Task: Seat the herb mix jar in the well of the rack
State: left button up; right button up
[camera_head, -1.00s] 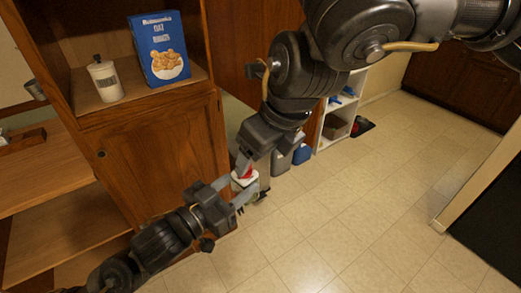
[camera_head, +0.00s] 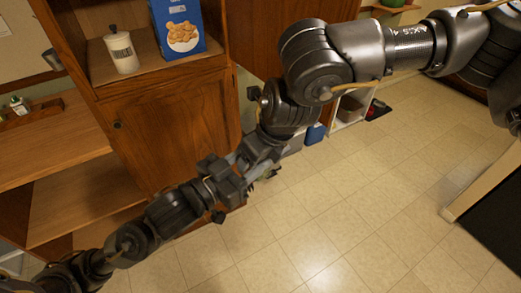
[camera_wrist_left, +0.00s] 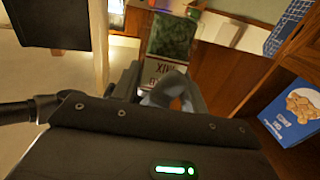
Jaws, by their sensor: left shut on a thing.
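The herb mix jar (camera_wrist_left: 170,38), with green contents and a label reading MIX upside down, shows in the left wrist view. My left gripper (camera_wrist_left: 172,88) is shut on it. In the head view my left gripper (camera_head: 238,172) meets my right gripper (camera_head: 256,162) in front of the cabinet, and the jar is hidden between the arms there. Whether the right gripper is open or shut is unclear. A low brown wooden rack (camera_head: 36,113) lies on the counter at far left, with a small green-topped bottle (camera_head: 18,105) at it. Its well cannot be made out.
A white canister (camera_head: 121,51) and a blue cereal box (camera_head: 178,28) stand on the cabinet shelf above the wooden door. The wooden counter (camera_head: 60,135) has bare room in front of the rack. A white shelf unit stands behind my right arm; the tiled floor is open.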

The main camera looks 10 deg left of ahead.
jog(key=c, duration=1.1)
pick_arm(q)
jog(key=o, duration=1.1)
